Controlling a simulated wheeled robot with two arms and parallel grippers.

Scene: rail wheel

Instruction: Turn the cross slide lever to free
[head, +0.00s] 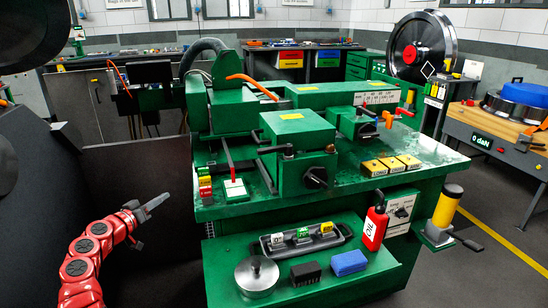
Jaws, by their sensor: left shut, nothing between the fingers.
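A green lathe-like machine (297,132) fills the middle. A red-and-black lever (229,160) stands upright from a white plate (235,189) at the left of its worktop. A dark handle (274,150) juts left from the green block, and a black knob (315,177) is on its front. I cannot tell which is the cross slide lever; no label is readable. My left gripper (160,202) is shut and empty, left of the machine and apart from it. My right gripper is not in view.
A lower green shelf holds a black tray (304,241), a round metal lidded pot (257,274), a black block (306,274) and a blue block (349,263). A red oil bottle (375,226) and a yellow-black cylinder (446,207) stand to the right. Dark panels are at left.

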